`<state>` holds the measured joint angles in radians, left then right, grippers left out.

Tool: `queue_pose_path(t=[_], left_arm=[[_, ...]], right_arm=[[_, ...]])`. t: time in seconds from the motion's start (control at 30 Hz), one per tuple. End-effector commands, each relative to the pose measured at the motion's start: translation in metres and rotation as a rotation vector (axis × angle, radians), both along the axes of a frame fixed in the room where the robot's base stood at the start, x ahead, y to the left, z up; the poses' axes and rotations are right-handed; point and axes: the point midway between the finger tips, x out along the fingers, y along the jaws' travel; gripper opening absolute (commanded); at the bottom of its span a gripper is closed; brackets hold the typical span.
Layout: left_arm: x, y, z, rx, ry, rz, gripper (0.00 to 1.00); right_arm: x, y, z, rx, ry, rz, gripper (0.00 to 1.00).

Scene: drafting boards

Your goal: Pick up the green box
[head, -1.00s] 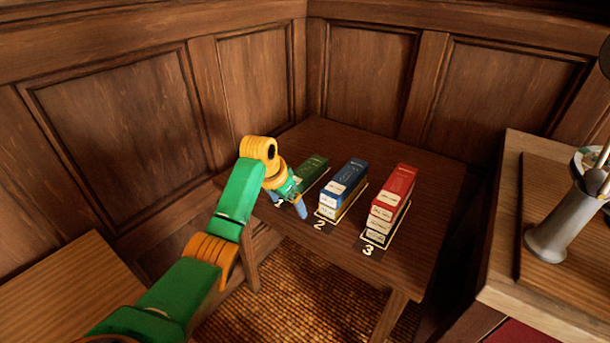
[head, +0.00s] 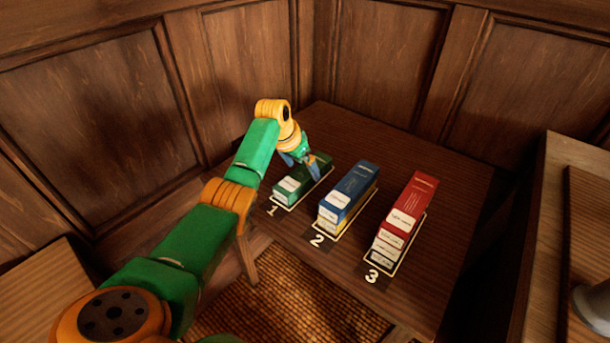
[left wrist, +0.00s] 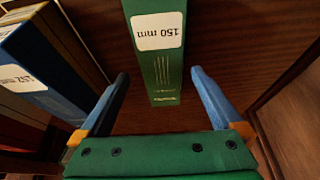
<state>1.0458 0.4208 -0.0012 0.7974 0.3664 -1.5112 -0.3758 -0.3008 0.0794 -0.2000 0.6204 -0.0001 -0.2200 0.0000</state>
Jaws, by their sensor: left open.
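The green box (head: 291,190) lies in the outlined spot marked 1 on the dark wooden table, at the left of a row. In the left wrist view the green box (left wrist: 155,72) runs down the middle with a white label reading 150 mm. My left gripper (head: 301,166) is open, with its blue fingers over the far part of the box. In the left wrist view the left gripper's (left wrist: 159,76) fingers stand apart on either side of the box, with gaps between. My right gripper is not in view.
A blue box (head: 352,188) sits on a yellow one at spot 2. A red box (head: 412,200) tops a stack at spot 3. The blue box also shows close by in the left wrist view (left wrist: 22,75). Panelled walls stand behind; the table's right side (head: 460,210) is clear.

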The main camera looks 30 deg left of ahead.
Motion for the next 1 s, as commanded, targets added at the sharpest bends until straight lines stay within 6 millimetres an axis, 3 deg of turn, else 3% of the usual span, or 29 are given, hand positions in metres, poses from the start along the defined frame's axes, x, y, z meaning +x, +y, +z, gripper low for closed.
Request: queue_pose_path(t=[0.2,0.53,0.9,1.0], left_arm=[[0.012,0.000,-0.028,0.000,0.001,0.000,1.00],[0.014,0.000,-0.029,0.002,-0.001,0.000,1.00],[0.013,0.000,-0.029,0.002,0.000,0.000,0.00],[0.014,0.000,-0.029,0.002,-0.001,0.000,0.00]], right_arm=[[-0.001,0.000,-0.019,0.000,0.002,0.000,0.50],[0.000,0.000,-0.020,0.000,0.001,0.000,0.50],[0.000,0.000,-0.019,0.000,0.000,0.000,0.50],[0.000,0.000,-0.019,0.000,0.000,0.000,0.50]])
